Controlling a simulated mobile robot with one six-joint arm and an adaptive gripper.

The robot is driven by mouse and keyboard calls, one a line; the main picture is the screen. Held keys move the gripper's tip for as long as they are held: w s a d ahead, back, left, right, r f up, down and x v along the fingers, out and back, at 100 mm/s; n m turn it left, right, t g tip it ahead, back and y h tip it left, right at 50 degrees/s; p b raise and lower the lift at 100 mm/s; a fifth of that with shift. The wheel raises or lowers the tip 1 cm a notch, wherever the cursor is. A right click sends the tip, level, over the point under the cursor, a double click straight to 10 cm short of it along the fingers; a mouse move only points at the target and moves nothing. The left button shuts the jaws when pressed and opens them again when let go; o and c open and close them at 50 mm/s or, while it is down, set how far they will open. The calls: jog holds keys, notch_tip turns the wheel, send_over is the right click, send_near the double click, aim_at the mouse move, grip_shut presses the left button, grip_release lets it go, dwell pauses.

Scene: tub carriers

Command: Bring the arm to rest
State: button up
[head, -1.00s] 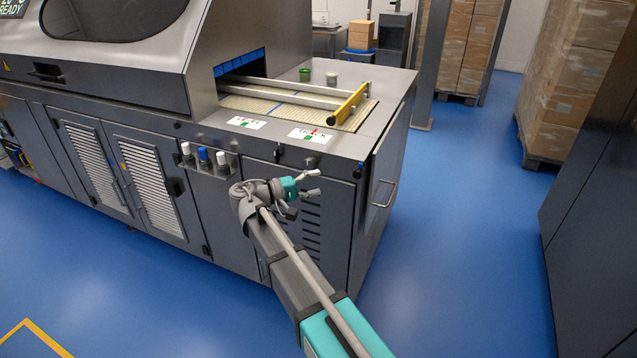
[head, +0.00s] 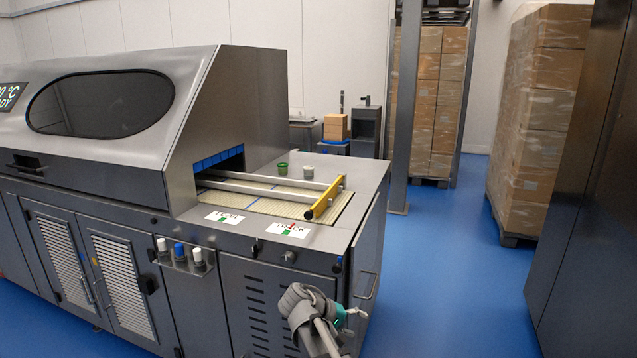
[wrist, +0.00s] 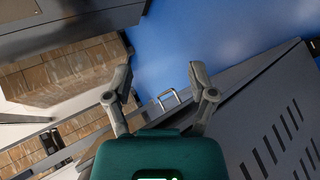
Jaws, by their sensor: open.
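My gripper (wrist: 158,92) shows in the wrist view with its two fingers apart and nothing between them. Past the fingers are the cabinet side with a door handle (wrist: 170,98) and the blue floor. In the head view my arm's wrist is low, in front of the machine's right-hand cabinet (head: 265,300).
The steel machine (head: 225,120) has a belt outfeed with two rails and a yellow end bar (head: 326,197). A green tub (head: 282,169) and a white tub (head: 308,172) stand behind it. Wrapped box stacks (head: 545,110) stand at right. The blue floor (head: 445,270) between is clear.

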jog(key=s+d+f+m+g+y, duration=0.1)
jog(key=s+d+f+m+y, duration=0.1)
jog(key=s+d+f+y, duration=0.3)
jog(key=s+d+f+m+g+y, duration=0.2)
jog(key=s+d+f+y, duration=0.1)
jog(key=s+y, duration=0.4)
notch_tip(320, 180, up, 18)
jog(key=h+p, duration=0.1)
jog(key=p, duration=1.7)
jog(key=shift+s+a+r, duration=0.2)
jog(key=shift+s+r, duration=0.05)
dwell(1.9)
